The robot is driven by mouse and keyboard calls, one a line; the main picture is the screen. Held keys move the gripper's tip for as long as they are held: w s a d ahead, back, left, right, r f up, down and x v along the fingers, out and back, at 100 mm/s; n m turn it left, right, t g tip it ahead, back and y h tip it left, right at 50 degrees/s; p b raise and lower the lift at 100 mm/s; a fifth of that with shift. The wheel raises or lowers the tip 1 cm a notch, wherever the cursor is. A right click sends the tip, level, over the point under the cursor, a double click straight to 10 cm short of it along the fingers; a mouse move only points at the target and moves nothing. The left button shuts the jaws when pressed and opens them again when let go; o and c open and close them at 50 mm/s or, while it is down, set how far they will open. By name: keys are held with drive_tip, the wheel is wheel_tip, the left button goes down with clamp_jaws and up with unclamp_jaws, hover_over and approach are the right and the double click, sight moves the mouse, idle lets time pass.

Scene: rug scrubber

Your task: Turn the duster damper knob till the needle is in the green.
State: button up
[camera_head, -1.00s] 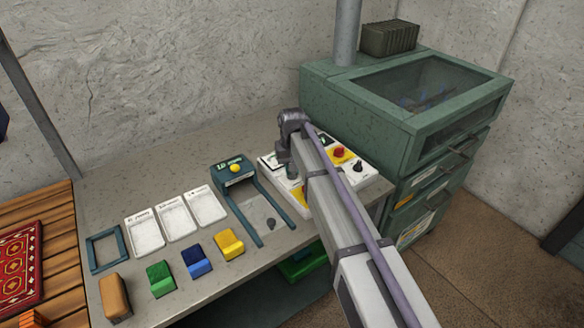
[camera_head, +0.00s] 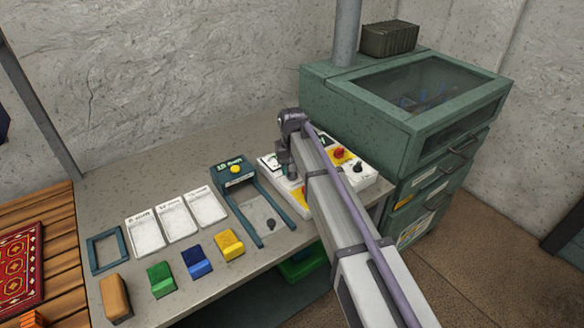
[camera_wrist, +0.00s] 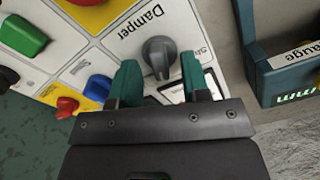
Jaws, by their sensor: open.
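The damper knob (camera_wrist: 160,52) is a dark grey round knob with a raised grip bar, on a white panel labelled "Damper" in the wrist view. My gripper (camera_wrist: 161,68) is open, its two teal fingers on either side of the knob's near part with the tips close to it. I cannot tell whether they touch it. A dark-framed window (camera_wrist: 172,91) beside the knob is mostly hidden behind the fingers, and no needle can be read. In the head view, my arm hides much of the control panel (camera_head: 270,166).
Red (camera_wrist: 67,106), blue (camera_wrist: 97,88) and green (camera_wrist: 22,36) controls sit near the damper section. A teal gauge fixture (camera_wrist: 285,75) stands close on the right in the wrist view. A green glass-topped cabinet (camera_head: 375,110) borders the panel. White trays (camera_head: 175,221) and coloured blocks lie leftward.

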wheel_tip(320, 180, up, 10)
drive_tip(key=p, duration=0.9)
drive_tip(key=shift+r+p, duration=0.25)
drive_tip(key=shift+p, duration=0.1)
drive_tip(key=s+d+m, duration=0.1)
drive_tip(key=s+d, duration=0.9)
drive_tip(key=s, duration=0.3)
drive_tip(key=s+d+m, duration=0.2)
drive_tip(key=s+d, duration=0.9)
drive_tip(key=s, duration=0.2)
drive_tip(key=shift+s+f, duration=0.2)
drive_tip(key=shift+f, duration=0.05)
